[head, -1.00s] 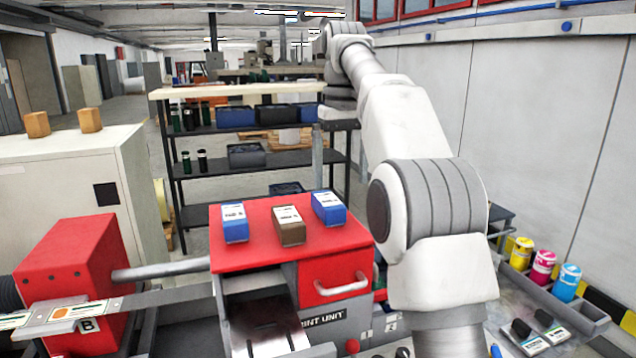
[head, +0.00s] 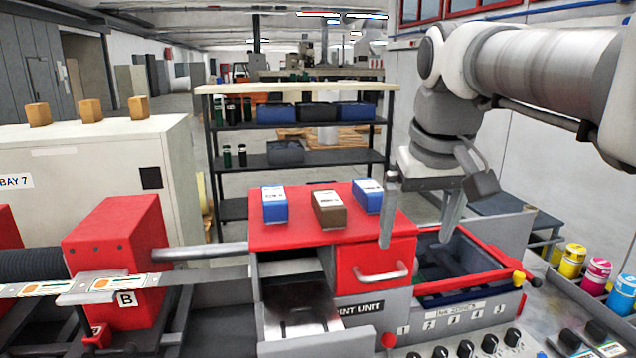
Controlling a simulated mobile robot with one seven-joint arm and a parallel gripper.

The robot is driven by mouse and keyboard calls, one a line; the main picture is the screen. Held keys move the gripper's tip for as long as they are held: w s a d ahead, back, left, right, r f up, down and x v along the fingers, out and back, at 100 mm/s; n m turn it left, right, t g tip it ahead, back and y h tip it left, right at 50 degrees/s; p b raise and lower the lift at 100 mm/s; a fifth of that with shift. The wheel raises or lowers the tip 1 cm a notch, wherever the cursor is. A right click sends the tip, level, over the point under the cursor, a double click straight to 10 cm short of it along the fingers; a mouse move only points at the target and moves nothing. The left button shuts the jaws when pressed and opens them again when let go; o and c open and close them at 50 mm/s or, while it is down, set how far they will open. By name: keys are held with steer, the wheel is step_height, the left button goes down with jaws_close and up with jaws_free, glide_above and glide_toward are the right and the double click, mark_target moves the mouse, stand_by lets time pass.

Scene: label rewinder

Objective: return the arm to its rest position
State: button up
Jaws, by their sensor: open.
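My gripper (head: 416,246) is in the head view at right of centre. Its two fingers point down, apart from each other, with nothing between them. It hangs in front of the right side of the red print unit (head: 300,228), by the ink zone tray (head: 478,296). My arm (head: 545,70) reaches in from the upper right edge, bent at the wrist above the gripper. Whether the left finger touches the red unit cannot be told.
Two blue boxes (head: 274,206) (head: 368,196) and a brown box (head: 329,210) stand on the red unit. Colored ink jars (head: 597,276) stand at right. Control knobs (head: 465,348) are in front. A shelf rack (head: 290,174) stands behind, with a red block (head: 118,250) at left.

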steer(key=s+f+m+t+b, duration=0.1)
steer(key=s+f+t+b, duration=0.1)
steer(key=s+f, duration=1.1)
step_height(320, 180, down, 4)
steer(key=shift+s+d+r+b, duration=0.2)
steer(key=shift+s+d+b, duration=0.1)
steer(key=shift+s, duration=0.1)
